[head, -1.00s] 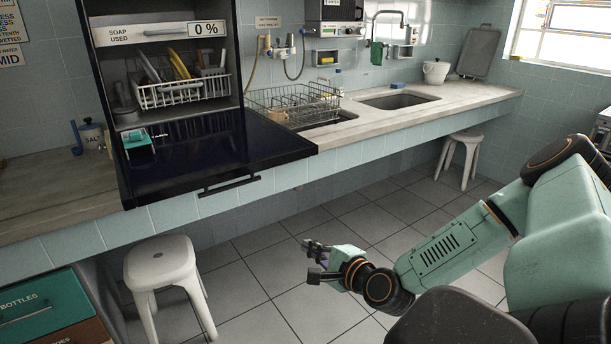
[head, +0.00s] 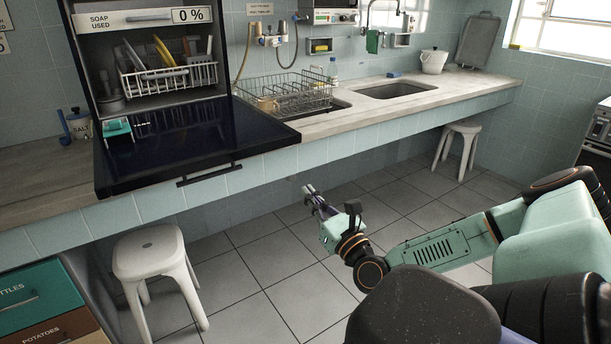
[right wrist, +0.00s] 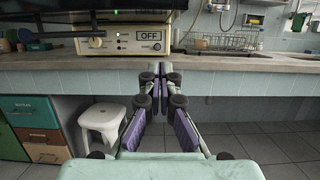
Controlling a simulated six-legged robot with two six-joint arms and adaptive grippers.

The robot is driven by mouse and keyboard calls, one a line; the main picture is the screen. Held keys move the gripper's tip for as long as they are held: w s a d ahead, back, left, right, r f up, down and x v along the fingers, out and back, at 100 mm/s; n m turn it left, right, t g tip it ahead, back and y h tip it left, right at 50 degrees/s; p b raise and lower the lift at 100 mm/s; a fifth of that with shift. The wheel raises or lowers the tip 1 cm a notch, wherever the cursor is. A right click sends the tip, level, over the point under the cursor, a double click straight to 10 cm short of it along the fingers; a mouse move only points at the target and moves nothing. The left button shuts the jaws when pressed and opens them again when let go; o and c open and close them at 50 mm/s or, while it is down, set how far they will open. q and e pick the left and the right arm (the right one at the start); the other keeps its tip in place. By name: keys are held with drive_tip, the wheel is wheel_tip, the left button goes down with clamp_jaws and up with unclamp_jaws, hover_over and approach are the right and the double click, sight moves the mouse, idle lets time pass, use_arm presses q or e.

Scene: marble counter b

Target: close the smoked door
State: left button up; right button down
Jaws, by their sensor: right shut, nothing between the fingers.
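The smoked door (head: 178,140) is a dark glossy panel at the front of the dishwasher cabinet (head: 225,50). It lies open, folded down flat and reaching out past the counter edge, with its black bar handle (head: 209,174) at the front. My right gripper (head: 312,190) is below and to the right of the handle, in front of the counter and apart from the door. Its fingers are shut and empty; in the right wrist view the purple-padded fingers (right wrist: 162,72) meet in front of the counter edge. My left gripper is not in view.
Inside the cabinet a white rack (head: 170,80) holds dishes. A wire dish rack (head: 285,92) and a sink (head: 395,90) are on the counter (head: 440,85) to the right. White stools (head: 155,255) stand below. The floor between them is clear.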

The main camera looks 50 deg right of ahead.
drive_tip(key=w+d+r+b, duration=0.1)
drive_tip(key=w+r+b, duration=0.1)
drive_tip(key=w+r, duration=0.4)
drive_tip(key=shift+w+d, duration=0.3)
drive_tip(key=shift+w, duration=0.7)
drive_tip(key=shift+r, duration=0.2)
